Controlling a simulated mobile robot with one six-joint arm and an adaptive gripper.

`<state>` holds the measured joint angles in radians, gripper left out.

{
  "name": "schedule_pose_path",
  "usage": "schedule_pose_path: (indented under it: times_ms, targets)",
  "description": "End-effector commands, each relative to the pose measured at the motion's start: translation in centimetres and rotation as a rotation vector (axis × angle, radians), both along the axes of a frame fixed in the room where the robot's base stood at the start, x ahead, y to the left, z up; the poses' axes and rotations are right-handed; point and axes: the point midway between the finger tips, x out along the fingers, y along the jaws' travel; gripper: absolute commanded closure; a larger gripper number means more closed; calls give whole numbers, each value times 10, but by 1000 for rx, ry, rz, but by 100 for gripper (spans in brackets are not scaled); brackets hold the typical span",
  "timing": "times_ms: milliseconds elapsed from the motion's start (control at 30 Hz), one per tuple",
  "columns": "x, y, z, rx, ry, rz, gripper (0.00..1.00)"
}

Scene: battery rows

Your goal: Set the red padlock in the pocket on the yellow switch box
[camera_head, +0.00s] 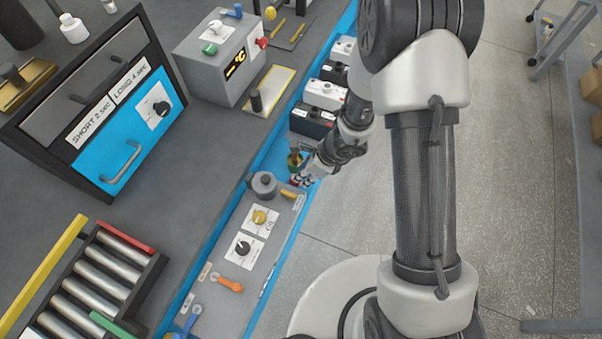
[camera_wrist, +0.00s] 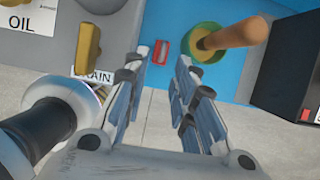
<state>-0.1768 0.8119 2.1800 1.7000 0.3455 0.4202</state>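A small red object (camera_wrist: 161,47), which looks like the red padlock, lies on the blue surface in the wrist view. My gripper (camera_wrist: 166,68) is open around empty space, and the red object shows just beyond the gap between its fingertips. In the head view my gripper (camera_head: 303,179) is low over the blue bench edge, with a bit of red beside its tips. I cannot pick out a yellow switch box with a pocket for sure. A yellow lever (camera_wrist: 88,48) stands on the grey panel left of my fingers in the wrist view.
A green and yellow cup with a wooden handle (camera_wrist: 235,35) stands close to my right finger. A dark battery (camera_wrist: 285,65) is farther right. A grey cylinder (camera_head: 264,184) and the panel's yellow knob (camera_head: 260,217) are left of my gripper in the head view.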

Motion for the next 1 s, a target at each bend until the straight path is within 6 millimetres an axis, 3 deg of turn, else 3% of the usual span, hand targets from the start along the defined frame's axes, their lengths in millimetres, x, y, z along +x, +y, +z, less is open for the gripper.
schedule_pose_path:
  times_ms: [33, 100, 300, 667, 733, 867, 1000]
  targets:
    - [-1, -5, 18, 0, -2, -1, 75]
    - [-3, -11, 32, 0, -3, -2, 75]
    - [-7, -23, 62, 1, -1, -1, 75]
    - [-9, -28, 75, 1, -5, 8, 75]
    - [-6, -27, 87, 7, -31, 42, 75]
    - [0, -20, 138, 22, -151, 217, 75]
    - [-11, -18, 217, 2, -337, 533, 75]
